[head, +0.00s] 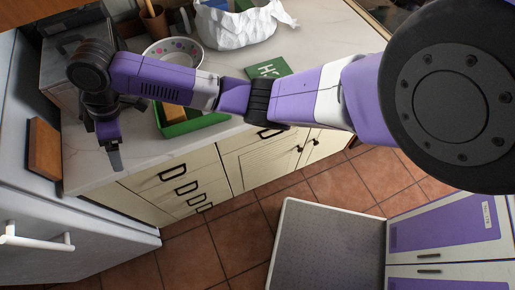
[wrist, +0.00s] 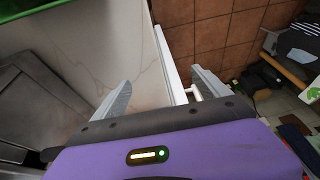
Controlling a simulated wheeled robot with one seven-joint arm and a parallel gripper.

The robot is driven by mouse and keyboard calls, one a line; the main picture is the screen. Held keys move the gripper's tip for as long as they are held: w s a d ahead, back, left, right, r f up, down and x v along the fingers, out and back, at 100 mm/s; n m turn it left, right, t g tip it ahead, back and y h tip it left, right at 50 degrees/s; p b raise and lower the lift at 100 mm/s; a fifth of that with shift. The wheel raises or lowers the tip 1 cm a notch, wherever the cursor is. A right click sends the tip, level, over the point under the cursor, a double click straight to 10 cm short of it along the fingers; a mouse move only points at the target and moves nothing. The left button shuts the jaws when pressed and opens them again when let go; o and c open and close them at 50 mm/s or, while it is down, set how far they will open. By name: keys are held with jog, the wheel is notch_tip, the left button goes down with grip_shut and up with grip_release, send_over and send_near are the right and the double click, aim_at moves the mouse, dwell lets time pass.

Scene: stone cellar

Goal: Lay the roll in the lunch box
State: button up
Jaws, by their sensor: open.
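A green open box (head: 205,122), which looks like the lunch box, sits on the counter and is partly covered by my arm. A tan piece (head: 175,113) shows inside its left part; I cannot tell whether it is the roll. A green edge, probably the box, shows in the wrist view's top left corner (wrist: 30,7). My gripper (head: 114,158) points down near the counter's front left edge, left of the green box. In the wrist view its fingers (wrist: 162,92) are wide apart, with nothing held between them. No other roll is clearly visible.
The pale counter (head: 90,172) also bears a dotted bowl (head: 188,56), a crumpled white bag (head: 240,27) and a green lettered item (head: 268,68). A grey appliance (head: 58,73) stands at the left back. A brown board (head: 44,150) is beside the light fridge-like cabinet (head: 25,190). Tiled floor lies below.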

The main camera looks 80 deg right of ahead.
jog(key=a+f+m+t+y, duration=0.1)
jog(key=a+m+t+y, duration=0.25)
jog(key=a, duration=1.25)
jog(key=s+a+f+m+t, duration=0.1)
jog(key=s+a+m+t, duration=0.3)
jog(key=s, duration=0.3)
jog(key=s+d+r+m+t+h, duration=0.1)
jog(key=s+d+t+h, duration=0.15)
jog(key=s+d, duration=0.7)
jog(key=s+d+r+m+t+h, duration=0.1)
jog(key=s+d+m+h, duration=0.2)
jog(key=s, duration=1.3)
jog(key=s+d+r+n+t+h, duration=0.1)
jog(key=s+d+r+n, duration=0.3)
jog(key=s+r, duration=0.2)
jog(key=shift+s+d+r, duration=0.2)
jog(key=shift+s+r, duration=0.05)
jog(key=shift+r, duration=0.4)
jog(key=shift+f, duration=0.1)
notch_tip(320, 180, down, 6)
jog(key=b, duration=0.6)
jog(key=shift+f, duration=0.2)
